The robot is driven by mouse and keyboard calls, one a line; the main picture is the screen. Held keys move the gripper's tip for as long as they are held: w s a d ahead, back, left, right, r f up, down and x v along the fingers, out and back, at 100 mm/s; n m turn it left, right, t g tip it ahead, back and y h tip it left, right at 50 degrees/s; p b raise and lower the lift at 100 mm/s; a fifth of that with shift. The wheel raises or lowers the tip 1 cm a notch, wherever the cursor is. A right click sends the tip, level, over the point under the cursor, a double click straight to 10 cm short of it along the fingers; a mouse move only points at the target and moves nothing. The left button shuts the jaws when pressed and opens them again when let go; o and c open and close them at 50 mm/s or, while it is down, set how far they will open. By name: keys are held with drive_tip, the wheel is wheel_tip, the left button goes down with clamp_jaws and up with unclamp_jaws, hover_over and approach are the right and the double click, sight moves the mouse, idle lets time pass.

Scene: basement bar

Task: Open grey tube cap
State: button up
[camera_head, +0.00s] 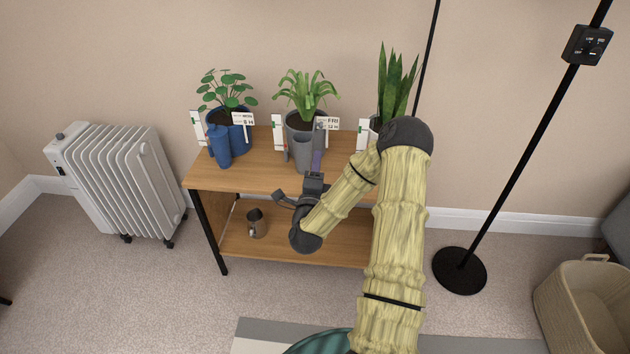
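A grey tube (302,153) stands upright on the wooden shelf top, in front of a grey plant pot (292,123). Its upper end shows as a rounded rim, but the cap is too small to make out clearly. My gripper (319,148) reaches up from the front, with its fingers just right of the tube's upper part. I cannot tell whether the fingers touch the tube or cap, or how far apart they are.
A blue tube (220,150) stands left by a blue pot (241,134). White cards (278,136) stand by the potted plants. My arm hides the shelf's right side. A metal jug (257,222) sits on the lower shelf (285,243). A radiator (125,180) stands left, a black lamp base (460,270) right.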

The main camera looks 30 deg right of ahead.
drive_tip(key=b+v, duration=0.2)
drive_tip(key=b, duration=0.3)
drive_tip(key=shift+s+a+f+b, duration=0.15)
drive_tip(key=shift+s+b, duration=0.1)
drive_tip(key=shift+b, duration=0.15)
idle(0.3)
